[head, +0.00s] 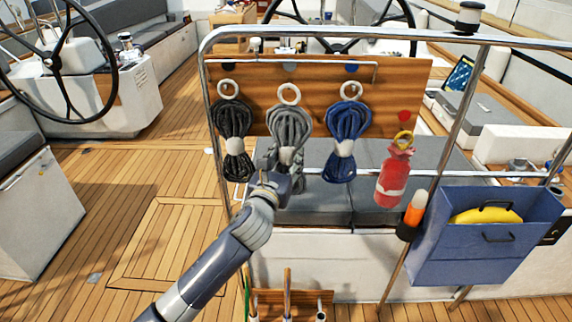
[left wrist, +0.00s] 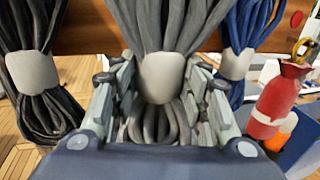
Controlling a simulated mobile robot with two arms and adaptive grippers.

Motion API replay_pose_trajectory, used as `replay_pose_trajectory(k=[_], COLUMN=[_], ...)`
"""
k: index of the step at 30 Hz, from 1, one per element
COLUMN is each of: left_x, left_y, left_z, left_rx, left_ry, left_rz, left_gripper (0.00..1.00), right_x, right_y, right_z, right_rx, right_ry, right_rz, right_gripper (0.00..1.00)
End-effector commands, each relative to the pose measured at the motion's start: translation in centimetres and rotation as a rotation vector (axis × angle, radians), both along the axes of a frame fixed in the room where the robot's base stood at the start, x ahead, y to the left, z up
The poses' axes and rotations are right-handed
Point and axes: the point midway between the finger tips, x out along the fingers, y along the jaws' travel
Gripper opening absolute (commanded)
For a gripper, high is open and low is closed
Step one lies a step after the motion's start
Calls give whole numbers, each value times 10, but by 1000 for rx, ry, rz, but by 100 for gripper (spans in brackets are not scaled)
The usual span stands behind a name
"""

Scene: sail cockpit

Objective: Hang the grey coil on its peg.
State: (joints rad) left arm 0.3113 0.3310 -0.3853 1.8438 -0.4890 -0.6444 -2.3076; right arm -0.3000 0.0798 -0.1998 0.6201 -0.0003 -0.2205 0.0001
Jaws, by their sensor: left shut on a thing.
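The grey coil (head: 289,125) is upright in front of the wooden board (head: 400,82), between the black coil and the blue coil. Its white ring (head: 289,93) is at the top, just below a grey dot (head: 290,67) on the board. I cannot tell whether the ring is on a peg. My left gripper (head: 287,168) is shut on the coil's lower part. In the left wrist view the coil's pale band (left wrist: 161,78) sits between the two fingers. My right gripper is in neither view.
The black coil (head: 235,135) and blue coil (head: 347,135) hang close on either side. A steel rail (head: 330,32) frames the board.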

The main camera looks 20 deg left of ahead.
Motion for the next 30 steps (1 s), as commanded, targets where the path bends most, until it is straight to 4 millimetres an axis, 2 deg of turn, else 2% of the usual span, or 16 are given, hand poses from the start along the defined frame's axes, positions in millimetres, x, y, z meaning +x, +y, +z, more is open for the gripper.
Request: replay_pose_trajectory(k=[22,30], left_x=[42,52], left_y=[12,15], left_z=[-3,-8], left_rx=[-1,1], left_ry=[-5,-4], left_rz=[0,0], left_gripper=[5,5], right_x=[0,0], right_y=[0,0], right_z=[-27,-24], right_rx=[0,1], right_ry=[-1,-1], right_rz=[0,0], right_gripper=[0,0])
